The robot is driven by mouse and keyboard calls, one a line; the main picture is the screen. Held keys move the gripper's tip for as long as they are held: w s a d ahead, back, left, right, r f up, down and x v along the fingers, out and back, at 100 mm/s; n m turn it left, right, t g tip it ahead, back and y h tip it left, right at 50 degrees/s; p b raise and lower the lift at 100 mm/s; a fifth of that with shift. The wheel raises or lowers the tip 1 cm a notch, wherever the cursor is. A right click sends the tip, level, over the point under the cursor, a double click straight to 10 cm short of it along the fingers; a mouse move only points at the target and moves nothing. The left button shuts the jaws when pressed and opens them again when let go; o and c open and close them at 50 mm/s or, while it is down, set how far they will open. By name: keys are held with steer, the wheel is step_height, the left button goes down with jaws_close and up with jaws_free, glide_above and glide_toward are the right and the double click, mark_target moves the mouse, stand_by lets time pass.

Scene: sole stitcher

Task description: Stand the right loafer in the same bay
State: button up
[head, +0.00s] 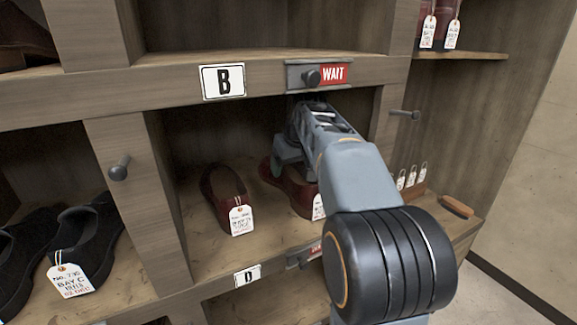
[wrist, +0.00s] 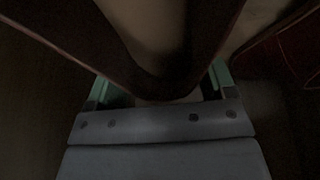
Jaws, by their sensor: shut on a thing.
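My gripper (head: 292,150) reaches into the bay and is shut on this second loafer. In the wrist view the held loafer's dark rim (wrist: 160,82) lies between the fingers. I cannot tell whether its sole touches the bay floor.
Black shoes (head: 88,232) stand in the bay to the left. A peg (head: 405,114) sticks out at right. A wooden divider (head: 140,190) bounds the bay at left.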

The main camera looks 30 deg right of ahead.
mark_target(304, 196)
steer(key=o, duration=0.7)
steer(key=shift+w, duration=0.2)
steer(key=o, duration=0.4)
steer(key=shift+o, duration=0.2)
steer(key=shift+s, duration=0.1)
steer(key=shift+s+r, duration=0.15)
steer(key=shift+r, duration=0.35)
steer(key=s+b, duration=0.2)
steer(key=s, duration=1)
steer(key=shift+b, duration=0.35)
steer(key=shift+s, duration=0.1)
